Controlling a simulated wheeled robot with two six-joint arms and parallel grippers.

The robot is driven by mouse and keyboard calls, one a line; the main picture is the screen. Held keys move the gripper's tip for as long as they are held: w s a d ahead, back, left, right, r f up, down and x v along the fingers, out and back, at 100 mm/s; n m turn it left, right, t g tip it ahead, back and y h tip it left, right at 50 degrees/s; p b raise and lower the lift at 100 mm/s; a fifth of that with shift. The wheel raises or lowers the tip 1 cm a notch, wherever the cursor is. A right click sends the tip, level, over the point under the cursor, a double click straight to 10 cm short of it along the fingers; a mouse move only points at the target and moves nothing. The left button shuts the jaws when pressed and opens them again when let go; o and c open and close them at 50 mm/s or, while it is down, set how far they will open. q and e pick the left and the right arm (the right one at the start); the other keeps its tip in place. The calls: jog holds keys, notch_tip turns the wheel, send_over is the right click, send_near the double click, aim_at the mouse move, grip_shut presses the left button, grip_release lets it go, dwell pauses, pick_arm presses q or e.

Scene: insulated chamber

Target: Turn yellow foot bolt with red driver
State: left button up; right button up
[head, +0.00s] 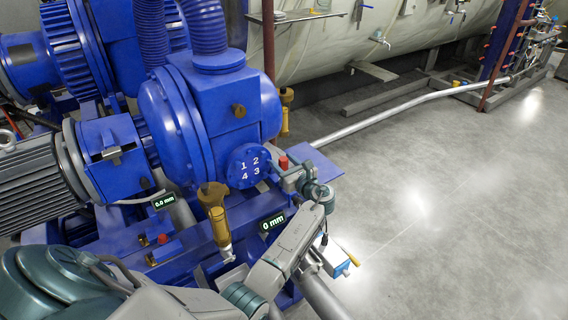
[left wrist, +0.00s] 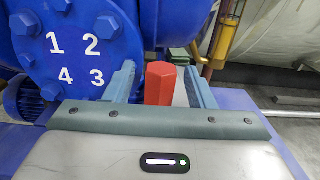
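A red hexagonal piece, seemingly the red driver (left wrist: 160,84), stands upright between the two fingers of my left gripper (left wrist: 160,88) in the left wrist view. The fingers are apart, with a gap on each side of it. In the head view its red top (head: 283,162) shows by my left gripper (head: 284,173), at the right end of the blue base, beside the flange numbered 1 to 4. Its lower end is hidden by the gripper. Small yellowish bolts (head: 149,257) sit near another red piece (head: 163,238) at the front left foot. My right gripper is not in view.
The blue pump (head: 205,105) stands close behind my left gripper. A brass-coloured fitting (head: 220,225) rises left of my forearm. Readouts show 0.0 mm (head: 164,201) and 0 mm (head: 272,221). Grey floor (head: 440,200) is clear at right.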

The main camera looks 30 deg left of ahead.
pick_arm(q)
jog(key=shift+s+d+f, duration=0.1)
jog(key=shift+d, duration=0.05)
jog(key=b+v, duration=0.4)
jog(key=v, duration=0.6)
jog(key=shift+d, duration=0.2)
jog(key=shift+s, duration=0.1)
jog(key=c, duration=0.3)
